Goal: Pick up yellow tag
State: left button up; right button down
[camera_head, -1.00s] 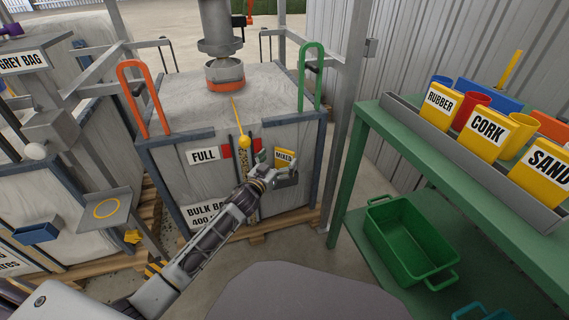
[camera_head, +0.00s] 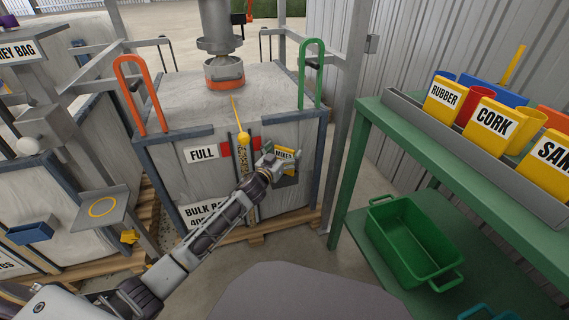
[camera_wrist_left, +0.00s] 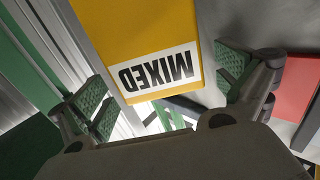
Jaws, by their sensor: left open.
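The yellow tag (camera_head: 284,152) has a white label reading MIXED and sits on the front of the grey bulk bag (camera_head: 185,175), right of centre, above a dark plate (camera_head: 287,179). In the left wrist view the yellow tag (camera_wrist_left: 140,30) looks large and close, with its label upside down. My left gripper (camera_head: 275,160) is at the tag and partly covers it in the head view. Its green-padded fingers (camera_wrist_left: 165,88) are spread apart, one towards each side of the tag's labelled end. I cannot tell whether they touch it. My right gripper is not in view.
A green shelf (camera_head: 420,145) at the right carries a grey rack with yellow RUBBER, CORK and SAND tags, and a green bin (camera_head: 410,240) below. An orange handle (camera_head: 140,95) and a green handle (camera_head: 311,75) stand at the bag. A yellow-tipped rod (camera_head: 243,140) is left of the tag.

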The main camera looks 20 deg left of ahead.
pick_arm(q)
jog(key=shift+w, duration=0.1)
dwell(0.4)
jog(key=shift+c, duration=0.3)
jog(key=c, duration=1.1)
jog(key=shift+r, duration=0.15)
jog(key=shift+c, duration=0.2)
